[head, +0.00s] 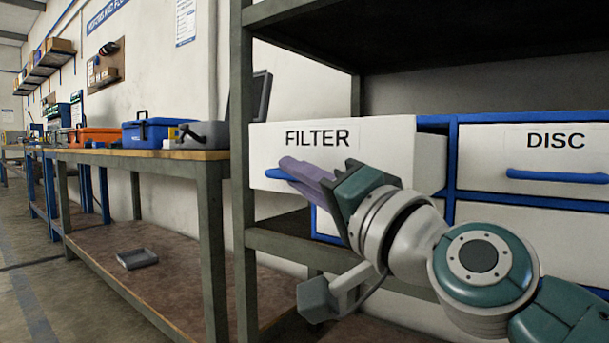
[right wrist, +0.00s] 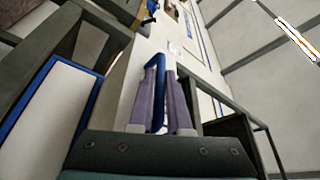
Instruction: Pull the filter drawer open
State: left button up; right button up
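The filter drawer (head: 385,150) has a white front marked FILTER and a blue bar handle (head: 275,175). It stands well out from the blue-framed cabinet, with its right side panel showing. My right gripper (head: 290,168) reaches across the drawer front, its purple fingers at the handle. In the right wrist view the blue handle (right wrist: 159,85) lies between the two fingers (right wrist: 161,105), which are closed around it. The drawer's inside is hidden in the head view. My left gripper is not in view.
The DISC drawer (head: 490,145) beside it is shut in the cabinet. A grey shelf post (head: 240,200) stands just left of the filter drawer. A workbench (head: 180,156) with a blue toolbox (head: 155,133) runs along the wall. The floor at far left is clear.

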jog(key=o, duration=0.4)
jog(key=shift+d, duration=0.1)
jog(key=shift+s+d, duration=0.15)
jog(key=shift+s, duration=0.15)
jog(key=p+v, duration=0.1)
jog(key=v, duration=0.8)
jog(key=shift+s+p, duration=0.1)
jog(key=shift+p, duration=0.2)
